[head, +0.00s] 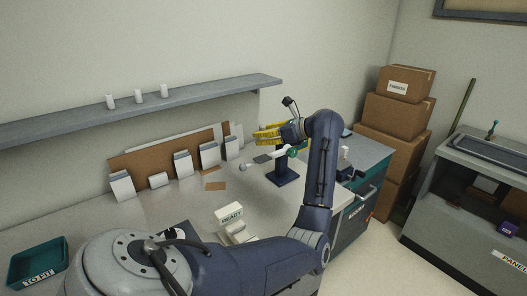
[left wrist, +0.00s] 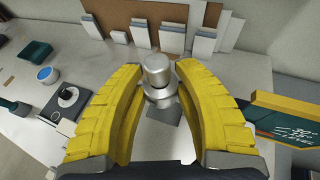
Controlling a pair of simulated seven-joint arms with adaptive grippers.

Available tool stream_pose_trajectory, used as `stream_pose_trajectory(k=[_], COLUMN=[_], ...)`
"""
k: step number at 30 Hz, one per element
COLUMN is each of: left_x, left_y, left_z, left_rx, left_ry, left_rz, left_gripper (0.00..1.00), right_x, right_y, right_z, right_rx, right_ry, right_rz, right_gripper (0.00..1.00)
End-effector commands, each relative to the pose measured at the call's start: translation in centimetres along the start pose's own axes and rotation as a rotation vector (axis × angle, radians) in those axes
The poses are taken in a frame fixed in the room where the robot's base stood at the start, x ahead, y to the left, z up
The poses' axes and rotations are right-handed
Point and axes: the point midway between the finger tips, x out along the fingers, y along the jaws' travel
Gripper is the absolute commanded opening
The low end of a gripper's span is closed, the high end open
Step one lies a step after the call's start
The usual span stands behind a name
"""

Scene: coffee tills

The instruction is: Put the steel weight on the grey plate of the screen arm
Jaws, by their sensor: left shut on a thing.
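My left gripper (head: 268,134) is over the back of the counter in the head view. In the left wrist view its yellow fingers (left wrist: 158,82) are shut on the steel weight (left wrist: 159,68), a silvery cylinder with a wider lower part. The weight cannot be made out in the head view. The screen arm (head: 286,170) has a dark blue stand below the gripper. Its small grey plate (head: 262,158) is left of the stand, below the fingers. A dark grey square, apparently this plate, shows partly behind the weight in the left wrist view (left wrist: 165,114). I see no contact between them.
White boxes (head: 183,164) lean along a brown board at the back. A READY sign (head: 231,216) stands on the counter. A green screen (left wrist: 288,128) is close to the right finger in the left wrist view. A teal tray (head: 38,262) is far left.

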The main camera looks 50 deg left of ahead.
Motion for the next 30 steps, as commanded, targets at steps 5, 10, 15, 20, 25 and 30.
stream_pose_trajectory(k=[5, 10, 15, 20, 25, 30], left_x=[0.6, 0.8, 1.4, 2.1, 2.4, 2.4], left_y=[0.0, 0.0, 0.0, 0.0, 0.0, 0.0], left_z=[-1.4, -1.8, -3.1, -4.9, -5.6, -5.6], left_rx=[-0.001, -0.001, 0.002, 0.002, -0.001, -0.001], left_ry=[0.000, -0.001, -0.003, -0.002, -0.001, -0.001], left_rz=[0.000, 0.000, 0.002, 0.000, 0.000, 0.000], left_gripper=[0.00, 0.00, 0.00, 0.00, 0.00, 0.00], right_x=[0.0, 0.0, 0.0, 0.0, 0.0, 0.0], right_y=[0.0, 0.0, 0.0, 0.0, -0.1, -0.1], right_z=[0.0, 0.0, 0.0, 0.0, 0.0, 0.0], right_rx=[0.000, 0.000, 0.000, 0.000, 0.000, 0.000], right_ry=[0.000, 0.000, 0.000, 0.000, 0.000, 0.000], right_rz=[0.000, 0.000, 0.000, 0.000, 0.000, 0.000], right_gripper=[0.44, 0.44, 0.44, 0.44, 0.44, 0.44])
